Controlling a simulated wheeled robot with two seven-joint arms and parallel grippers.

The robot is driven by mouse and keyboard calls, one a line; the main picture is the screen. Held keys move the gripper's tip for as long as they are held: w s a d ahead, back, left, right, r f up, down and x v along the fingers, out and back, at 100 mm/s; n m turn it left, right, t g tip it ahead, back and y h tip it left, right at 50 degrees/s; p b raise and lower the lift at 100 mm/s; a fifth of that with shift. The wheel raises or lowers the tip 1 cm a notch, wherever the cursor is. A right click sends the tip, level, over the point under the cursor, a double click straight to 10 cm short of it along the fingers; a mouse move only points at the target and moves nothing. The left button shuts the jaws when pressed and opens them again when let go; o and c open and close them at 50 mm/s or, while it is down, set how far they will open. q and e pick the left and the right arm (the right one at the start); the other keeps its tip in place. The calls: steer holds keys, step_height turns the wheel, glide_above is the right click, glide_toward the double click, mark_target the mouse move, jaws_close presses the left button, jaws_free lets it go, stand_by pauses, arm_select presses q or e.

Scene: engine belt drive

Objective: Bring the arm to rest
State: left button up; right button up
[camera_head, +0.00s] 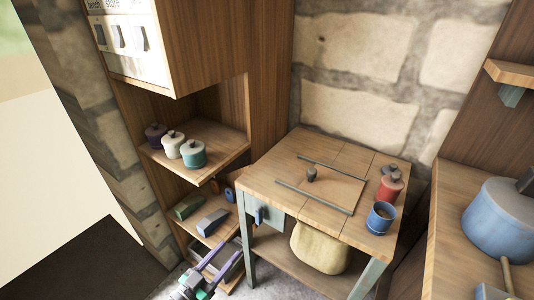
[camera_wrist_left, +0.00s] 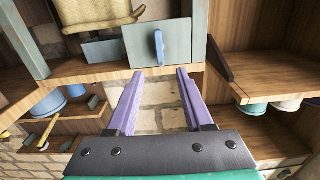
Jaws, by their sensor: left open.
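My left gripper (camera_head: 226,246) reaches up from the bottom of the head view, in front of the shelf unit and left of the small table. In the left wrist view its two purple fingers (camera_wrist_left: 160,76) stand apart with nothing between them. Past the fingertips is a grey drawer front (camera_wrist_left: 157,43) with a blue handle (camera_wrist_left: 159,47); the gap to it is hard to judge. The drawer front also shows under the table top in the head view (camera_head: 264,216). My right gripper is in neither view.
The wooden table (camera_head: 262,172) carries a red jar (camera_head: 390,188) and a blue cup (camera_head: 381,217); a sack (camera_head: 319,249) lies below. The shelf unit (camera_head: 232,150) holds several lidded pots and blocks. A big blue pot (camera_head: 497,218) stands on the right counter.

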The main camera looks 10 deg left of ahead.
arm_select(q)
steer(key=s+a+f+n+g+y+p, duration=0.1)
steer(key=s+a+f+g+y, duration=0.15)
steer(key=f, duration=0.55)
steer(key=s+a+f+g+y+p, duration=0.1)
steer(key=s+f+g+p, duration=0.2)
steer(key=f, duration=0.5)
steer(key=s+a+f+n+g+y, duration=0.1)
steer(key=s+a+f+g+y, duration=0.15)
steer(key=s+f, duration=0.35)
steer(key=s+f+g+p, duration=0.1)
steer(key=s+f+g, duration=0.2)
steer(key=s, duration=0.6)
steer(key=s+f+g+p, duration=0.1)
steer(key=s+f+g, duration=0.3)
steer(key=s+f, duration=0.4)
steer(key=shift+s+a+g+y+p, duration=0.3)
steer(key=shift+s+y, duration=0.1)
steer(key=shift+s, duration=0.15)
